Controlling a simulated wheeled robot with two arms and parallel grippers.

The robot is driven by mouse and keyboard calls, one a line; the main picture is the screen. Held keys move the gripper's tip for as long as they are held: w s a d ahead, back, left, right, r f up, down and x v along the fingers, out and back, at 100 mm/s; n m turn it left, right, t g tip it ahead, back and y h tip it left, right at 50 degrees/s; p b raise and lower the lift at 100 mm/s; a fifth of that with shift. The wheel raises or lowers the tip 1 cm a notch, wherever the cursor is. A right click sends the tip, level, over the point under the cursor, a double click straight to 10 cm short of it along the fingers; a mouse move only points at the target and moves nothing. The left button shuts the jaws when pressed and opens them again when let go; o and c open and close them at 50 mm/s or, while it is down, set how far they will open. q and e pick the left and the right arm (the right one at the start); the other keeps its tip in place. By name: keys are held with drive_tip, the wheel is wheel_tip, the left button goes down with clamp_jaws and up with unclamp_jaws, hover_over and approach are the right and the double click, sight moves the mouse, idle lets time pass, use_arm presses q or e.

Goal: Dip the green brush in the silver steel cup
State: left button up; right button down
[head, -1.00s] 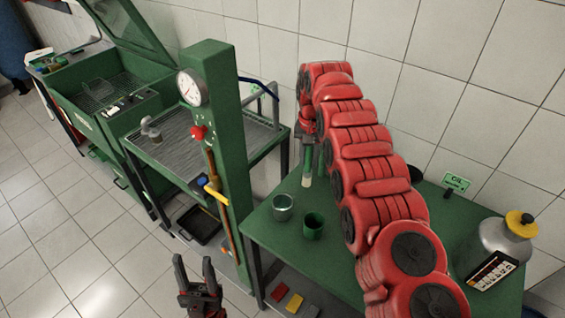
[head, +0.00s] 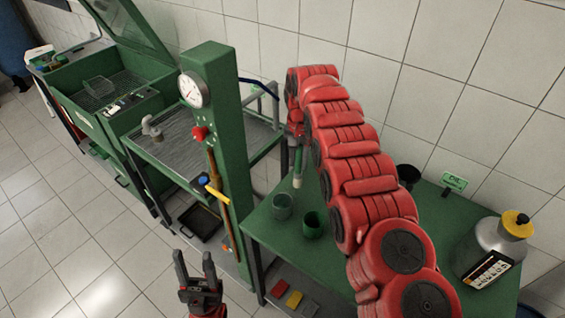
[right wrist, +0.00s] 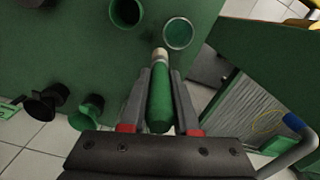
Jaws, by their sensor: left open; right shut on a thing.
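The silver steel cup (head: 283,206) stands upright on the green table, left of a green cup (head: 312,224). In the right wrist view the silver cup (right wrist: 178,33) shows its open mouth just beyond the brush tip. My right gripper (head: 296,146) is shut on the green brush (right wrist: 160,96), whose pale tip (right wrist: 160,57) points away from the gripper. In the head view the brush (head: 298,168) hangs tip down, just behind and right of the silver cup, and looks outside it. My left gripper (head: 196,270) is open and empty at the lower left, away from the table.
A green column with a gauge (head: 194,89) stands left of the table (head: 262,232). An oil sign (head: 454,181), a black vessel (head: 408,174) and a silver can with yellow cap (head: 500,240) are at the right. The right wrist view shows a green funnel-like vessel (right wrist: 88,112).

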drive_tip(key=shift+a+p, duration=0.3)
drive_tip(key=shift+a, duration=0.25)
drive_tip(key=shift+s, duration=0.1)
drive_tip(key=a+f+b, duration=0.1)
drive_tip(key=f+b, duration=0.1)
drive_tip(key=f, duration=0.4)
drive_tip(key=s+a+f+m+b, duration=0.1)
drive_tip(key=a+f+b, duration=0.1)
drive_tip(key=f, duration=0.4)
drive_tip(key=shift+s+a+b, duration=0.15)
drive_tip(key=shift+a+b, duration=0.15)
drive_tip(key=shift+b, duration=0.45)
drive_tip(key=shift+r, duration=0.1)
idle(0.4)
